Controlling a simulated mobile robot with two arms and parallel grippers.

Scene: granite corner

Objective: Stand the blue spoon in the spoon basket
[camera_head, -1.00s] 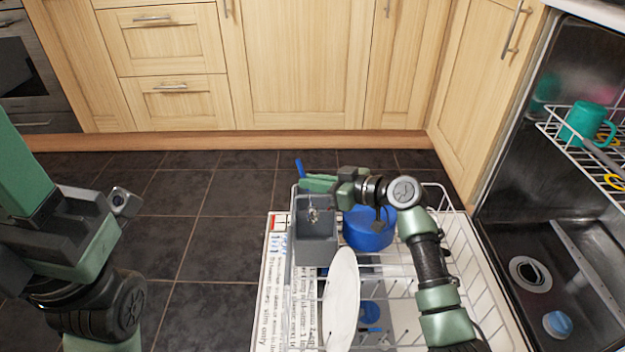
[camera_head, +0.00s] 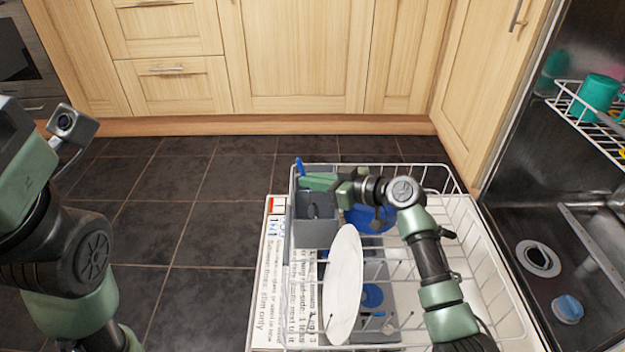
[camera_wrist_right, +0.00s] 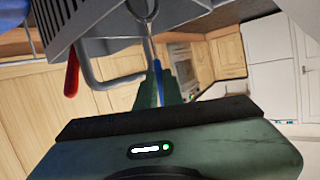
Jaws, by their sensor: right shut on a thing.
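The blue spoon shows as a blue handle end (camera_head: 299,167) above my right gripper (camera_head: 305,182) in the head view. My right gripper is shut on its handle, at the far end of the grey spoon basket (camera_head: 316,235). In the right wrist view the blue handle (camera_wrist_right: 158,70) lies between the fingers (camera_wrist_right: 160,88), and a metal shaft runs on beside the basket (camera_wrist_right: 95,30). The spoon's bowl is partly hidden, and I cannot tell whether it is inside the basket. My left arm is at the left; its fingertips are not visible.
The basket stands in the left part of the white wire rack (camera_head: 480,240). A red handle (camera_wrist_right: 72,72) hangs near the basket. The floor left is clear.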

